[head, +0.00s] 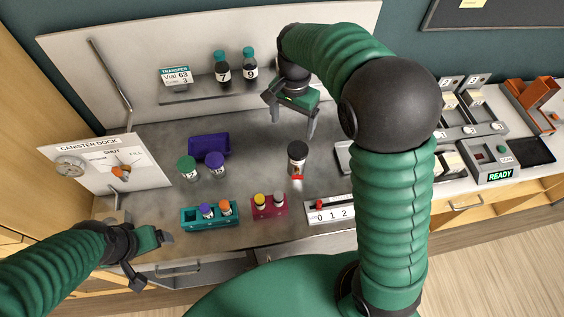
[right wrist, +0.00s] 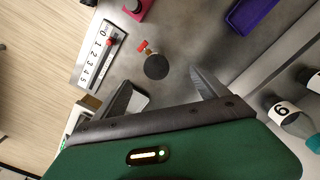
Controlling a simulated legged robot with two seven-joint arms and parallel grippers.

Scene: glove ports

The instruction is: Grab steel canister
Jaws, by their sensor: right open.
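The steel canister (head: 297,158) stands upright on the grey bench, with a dark top and a red piece at its foot on the near side. In the right wrist view the canister (right wrist: 156,67) shows from above as a dark disc with a red and brass fitting beside it. My right gripper (head: 293,124) is open and empty above and behind the canister, apart from it. In the right wrist view the canister lies ahead of the gap between the fingers (right wrist: 160,84). My left gripper (head: 160,238) is at the bench's front left, far from the canister; its jaw gap is unclear.
A crimson rack (head: 269,207) and a white number scale (head: 330,211) stand in front of the canister. A teal rack (head: 209,217), capped jars (head: 187,168) and a purple bin (head: 209,147) are to its left. Dark bottles (head: 222,68) stand on the back shelf.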

